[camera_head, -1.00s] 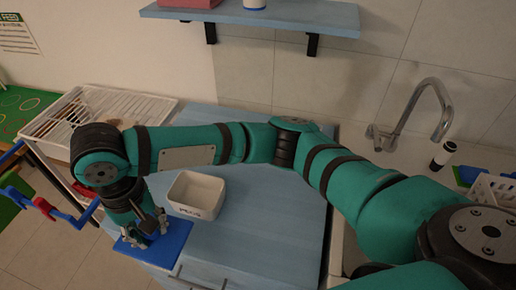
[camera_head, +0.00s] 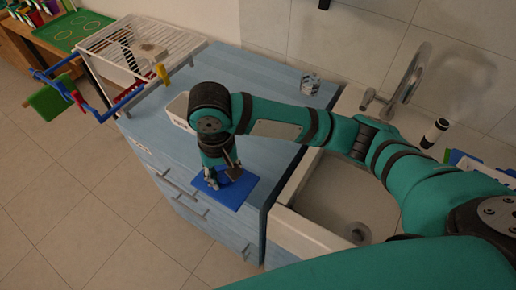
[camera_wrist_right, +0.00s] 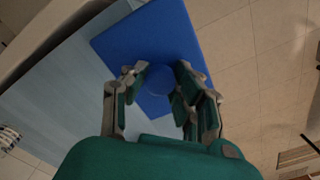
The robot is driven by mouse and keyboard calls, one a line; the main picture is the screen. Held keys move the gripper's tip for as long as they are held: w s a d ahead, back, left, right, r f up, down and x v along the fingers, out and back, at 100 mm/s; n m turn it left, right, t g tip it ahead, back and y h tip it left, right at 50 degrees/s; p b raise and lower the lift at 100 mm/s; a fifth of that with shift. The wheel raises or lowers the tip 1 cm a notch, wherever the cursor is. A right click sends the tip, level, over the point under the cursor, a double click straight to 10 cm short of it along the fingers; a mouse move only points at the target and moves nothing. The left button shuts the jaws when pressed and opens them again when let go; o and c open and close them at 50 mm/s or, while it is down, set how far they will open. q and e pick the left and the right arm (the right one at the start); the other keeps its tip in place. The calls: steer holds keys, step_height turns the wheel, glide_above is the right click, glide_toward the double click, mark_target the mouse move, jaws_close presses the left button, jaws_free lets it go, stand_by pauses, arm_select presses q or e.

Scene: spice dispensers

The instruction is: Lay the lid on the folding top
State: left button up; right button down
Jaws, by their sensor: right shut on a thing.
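The lid is a flat blue square with a round knob (camera_head: 239,192), over the front right part of the light-blue cabinet top (camera_head: 268,150), close to the sink. My right gripper (camera_head: 225,180) is above the lid and shut on its knob. In the right wrist view the lid (camera_wrist_right: 135,42) lies beyond the fingers (camera_wrist_right: 163,85), with its knob between them. I cannot tell whether the lid touches the top. No part is clearly marked as the folding top; the light-blue surface is the only top under the lid. My left gripper is not in view.
A white box (camera_head: 177,110) stands on the top, partly hidden by my right arm. A patterned mug (camera_head: 310,84) is at the back. The sink (camera_head: 335,192) and tap (camera_head: 405,80) are at right. A white rack (camera_head: 180,42) stands at left. The back middle is clear.

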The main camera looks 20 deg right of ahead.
steer(key=w+d, duration=0.1)
steer(key=w, duration=0.1)
steer(key=w+d, duration=0.2)
steer(key=w+d+p, duration=0.1)
steer(key=w, duration=0.1)
steer(key=shift+d+f, duration=0.3)
steer(key=shift+d, duration=0.1)
steer(key=w+d, duration=0.2)
steer(key=d, duration=0.1)
steer(key=shift+w+f+p, duration=0.15)
steer(key=shift+w+p, duration=0.15)
steer(key=shift+p, duration=0.1)
steer(key=shift+w+d+f, duration=0.25)
steer(key=shift+w+d, duration=0.65)
steer(key=shift+w, duration=0.2)
steer(key=shift+f+p, duration=0.35)
step_height(320, 180, down, 2)
steer(key=shift+f+p, duration=0.1)
steer(key=shift+p, duration=0.2)
steer(key=shift+f, duration=0.25)
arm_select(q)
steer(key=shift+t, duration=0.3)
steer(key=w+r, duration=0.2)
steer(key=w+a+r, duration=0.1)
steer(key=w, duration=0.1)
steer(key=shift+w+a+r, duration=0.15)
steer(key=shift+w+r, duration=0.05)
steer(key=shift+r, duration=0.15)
arm_select(e)
steer(key=shift+f, duration=0.15)
